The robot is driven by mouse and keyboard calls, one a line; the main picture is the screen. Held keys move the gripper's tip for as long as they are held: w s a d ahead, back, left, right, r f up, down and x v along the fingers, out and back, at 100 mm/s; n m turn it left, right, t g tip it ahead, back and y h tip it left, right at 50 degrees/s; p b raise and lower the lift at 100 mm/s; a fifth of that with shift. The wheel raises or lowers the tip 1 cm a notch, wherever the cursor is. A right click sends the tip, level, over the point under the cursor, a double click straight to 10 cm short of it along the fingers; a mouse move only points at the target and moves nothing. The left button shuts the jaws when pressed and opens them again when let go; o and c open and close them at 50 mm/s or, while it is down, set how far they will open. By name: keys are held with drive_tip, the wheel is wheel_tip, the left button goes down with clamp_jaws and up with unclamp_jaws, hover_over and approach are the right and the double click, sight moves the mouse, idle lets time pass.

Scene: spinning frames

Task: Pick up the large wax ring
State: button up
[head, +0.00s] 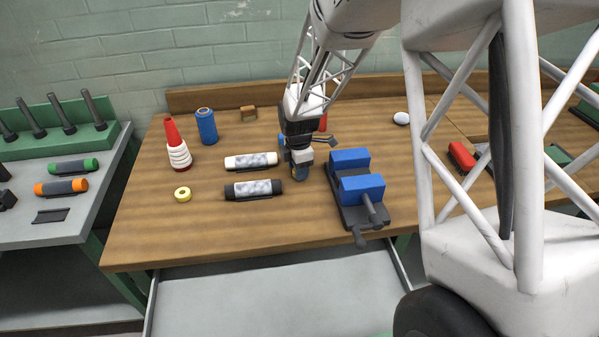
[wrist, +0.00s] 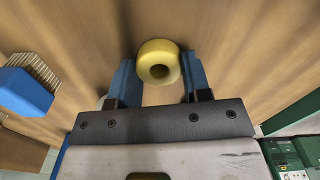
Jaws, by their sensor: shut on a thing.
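My gripper (head: 300,172) is over the workbench, just left of the blue vise. In the wrist view its two blue fingers (wrist: 160,68) are shut on a yellow wax ring (wrist: 158,47), one finger on each side. The ring's round hole faces the camera. Another, pale yellow ring (head: 183,188) lies flat on the bench to the left. I cannot compare the two sizes surely. Whether the held ring touches the bench is unclear.
The blue vise (head: 362,189) stands close to my gripper's right. A white roll (head: 250,161) and a black-ended roll (head: 253,189) lie to its left. A red-and-white cone (head: 178,152) and blue spool (head: 206,125) stand farther left. The bench's front left (head: 160,235) is clear.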

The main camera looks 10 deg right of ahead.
idle(0.3)
drive_tip(key=shift+r, duration=0.8)
wheel_tip(320, 180, up, 2)
drive_tip(key=shift+r, duration=0.1)
drive_tip(key=s, duration=0.5)
drive_tip(key=s+d, duration=0.1)
drive_tip(key=s, duration=0.4)
drive_tip(key=s+r, duration=0.1)
drive_tip(key=s, duration=0.5)
drive_tip(key=shift+d, duration=0.25)
drive_tip(key=shift+w+r, duration=0.1)
drive_tip(key=shift+w, duration=0.05)
